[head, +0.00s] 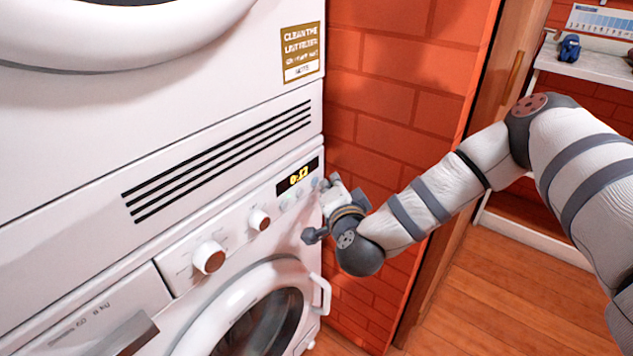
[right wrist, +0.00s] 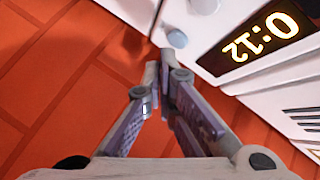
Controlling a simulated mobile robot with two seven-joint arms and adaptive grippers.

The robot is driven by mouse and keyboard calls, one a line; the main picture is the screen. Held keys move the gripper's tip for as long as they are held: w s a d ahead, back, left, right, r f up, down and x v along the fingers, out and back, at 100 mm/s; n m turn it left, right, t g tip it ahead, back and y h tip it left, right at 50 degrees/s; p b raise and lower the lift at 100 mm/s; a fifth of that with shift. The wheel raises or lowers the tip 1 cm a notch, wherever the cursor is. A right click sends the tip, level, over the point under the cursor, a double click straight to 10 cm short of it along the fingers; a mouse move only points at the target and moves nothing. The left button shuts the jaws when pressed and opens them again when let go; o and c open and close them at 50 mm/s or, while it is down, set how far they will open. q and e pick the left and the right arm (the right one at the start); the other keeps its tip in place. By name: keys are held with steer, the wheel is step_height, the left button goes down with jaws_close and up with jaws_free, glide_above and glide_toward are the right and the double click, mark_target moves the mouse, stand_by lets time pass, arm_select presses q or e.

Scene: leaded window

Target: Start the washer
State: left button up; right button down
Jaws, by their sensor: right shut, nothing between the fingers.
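The white washer (head: 232,290) stands at the lower left of the head view, its round door shut. Its panel has two knobs, a large one (head: 208,257) and a smaller one (head: 259,219), and a lit display (head: 298,178) reading 0:12. The display also shows in the right wrist view (right wrist: 258,40). A round pale blue button (right wrist: 177,39) sits beside the display near the panel's right end. My right gripper (right wrist: 157,66) is shut and empty, its tips just short of or at that button; contact cannot be told. In the head view the right gripper (head: 324,188) partly hides the panel's end.
A white dryer (head: 70,130) with a vent and a label is stacked above the washer. A red brick wall (head: 395,100) runs close beside the panel. A wooden door frame (head: 480,150) and a shelf (head: 590,65) stand at right. The wooden floor (head: 500,290) is clear.

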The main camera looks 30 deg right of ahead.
steer(key=shift+w+a, duration=0.15)
steer(key=shift+w, duration=0.2)
